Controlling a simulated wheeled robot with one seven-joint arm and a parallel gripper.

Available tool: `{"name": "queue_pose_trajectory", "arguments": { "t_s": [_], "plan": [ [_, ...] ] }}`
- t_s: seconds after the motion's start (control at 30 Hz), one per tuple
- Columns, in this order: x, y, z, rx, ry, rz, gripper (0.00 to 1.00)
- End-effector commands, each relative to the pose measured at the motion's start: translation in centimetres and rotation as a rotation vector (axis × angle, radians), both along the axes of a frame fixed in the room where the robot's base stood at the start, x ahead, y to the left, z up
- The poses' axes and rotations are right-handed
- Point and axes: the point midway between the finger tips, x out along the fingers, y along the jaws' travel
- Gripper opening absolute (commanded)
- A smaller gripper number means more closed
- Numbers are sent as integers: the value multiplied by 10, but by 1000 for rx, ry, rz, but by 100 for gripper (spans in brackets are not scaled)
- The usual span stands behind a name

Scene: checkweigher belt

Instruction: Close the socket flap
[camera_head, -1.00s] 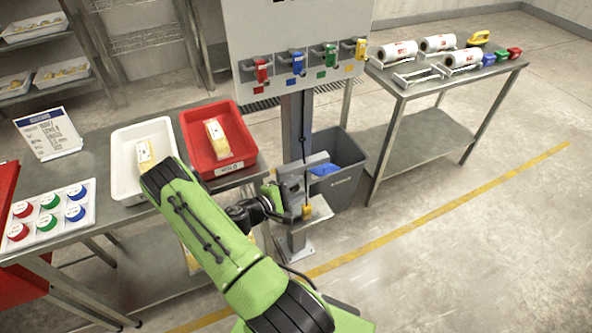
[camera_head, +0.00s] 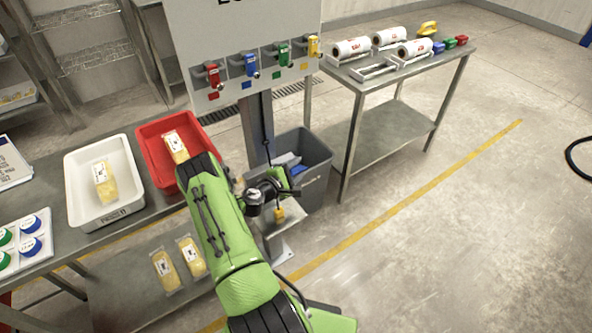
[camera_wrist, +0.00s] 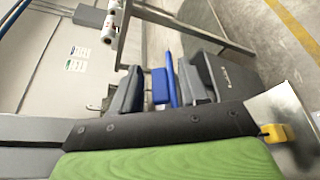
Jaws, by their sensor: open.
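My gripper (camera_wrist: 162,84) is open in the wrist view, with its dark fingers apart and nothing held between them. In the head view, the end of my arm is in front of the lower part of the metal post (camera_head: 258,125), beside the bin. A metal plate (camera_wrist: 288,110) with a yellow piece (camera_wrist: 275,132) shows at the right of the wrist view. The yellow piece also hangs low by the post in the head view (camera_head: 279,214). I cannot clearly make out the socket flap or its angle; my arm hides part of that area.
A grey bin (camera_head: 315,165) stands close behind my gripper. A panel (camera_head: 240,30) with coloured locks is above. A bench with a white tray (camera_head: 75,190) and a red tray (camera_head: 148,150) is left.

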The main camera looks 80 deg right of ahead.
Motion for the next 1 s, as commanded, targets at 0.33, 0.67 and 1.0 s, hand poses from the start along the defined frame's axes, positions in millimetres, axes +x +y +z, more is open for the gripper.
{"name": "queue_pose_trajectory", "arguments": {
  "t_s": [0.33,0.67,1.0],
  "plan": [
    [0,0,0,0,0,0,16],
    [1,1,0,0,0,0,0],
    [1,1,0,-4,-5,1,0]
  ]
}}
